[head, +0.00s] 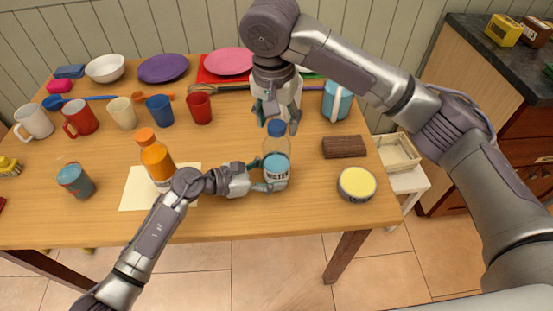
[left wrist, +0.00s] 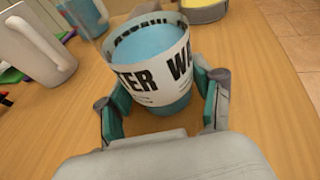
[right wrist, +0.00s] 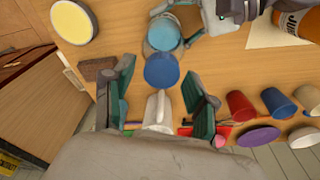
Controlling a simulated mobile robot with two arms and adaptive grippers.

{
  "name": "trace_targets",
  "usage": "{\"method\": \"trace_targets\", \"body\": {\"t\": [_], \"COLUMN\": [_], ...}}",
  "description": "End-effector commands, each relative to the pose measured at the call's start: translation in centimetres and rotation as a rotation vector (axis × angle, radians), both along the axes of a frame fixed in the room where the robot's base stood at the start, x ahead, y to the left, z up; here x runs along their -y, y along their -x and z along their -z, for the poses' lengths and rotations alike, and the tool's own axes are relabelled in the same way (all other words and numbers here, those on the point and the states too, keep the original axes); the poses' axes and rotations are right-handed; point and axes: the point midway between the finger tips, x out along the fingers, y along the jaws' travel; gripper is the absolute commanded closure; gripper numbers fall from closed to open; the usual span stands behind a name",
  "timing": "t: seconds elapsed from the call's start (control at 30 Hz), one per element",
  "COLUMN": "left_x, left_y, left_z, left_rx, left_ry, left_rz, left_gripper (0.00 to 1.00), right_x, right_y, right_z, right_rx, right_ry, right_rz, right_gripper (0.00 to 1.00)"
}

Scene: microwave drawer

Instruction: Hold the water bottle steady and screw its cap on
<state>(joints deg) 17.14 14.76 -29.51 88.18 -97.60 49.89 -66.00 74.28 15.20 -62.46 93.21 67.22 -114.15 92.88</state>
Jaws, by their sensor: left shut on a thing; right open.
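The water bottle (head: 277,170) stands upright on the table, clear with blue water and a white label. My left gripper (head: 268,178) is shut on its lower body from the left; the left wrist view shows the label (left wrist: 155,70) between both fingers (left wrist: 160,102). The blue cap (head: 277,129) sits at the bottle's top; I cannot tell how tightly it is seated. My right gripper (head: 277,116) is open, pointing down above the bottle. In the right wrist view the cap (right wrist: 162,70) shows between its spread fingers (right wrist: 158,76).
An orange juice bottle (head: 157,160) stands on a paper sheet (head: 133,192) left of the water bottle. A brown block (head: 345,147), a yellow-topped tin (head: 356,184) and a teal pitcher (head: 336,101) stand to the right. Cups and plates fill the back.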

Motion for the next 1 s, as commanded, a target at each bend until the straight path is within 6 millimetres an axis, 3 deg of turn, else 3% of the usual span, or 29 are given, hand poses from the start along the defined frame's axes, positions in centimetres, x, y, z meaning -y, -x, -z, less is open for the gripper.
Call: {"method": "trace_targets", "body": {"t": [1.0], "left_x": [0.06], "left_y": [0.12], "left_z": [0.11], "left_rx": [-0.002], "left_ry": [-0.001], "left_rz": [0.003], "left_gripper": [0.97], "right_x": [0.08], "right_y": [-0.05], "right_z": [0.02], "right_rx": [0.0], "right_ry": [-0.001], "right_rz": [-0.978], "right_gripper": [0.43]}}
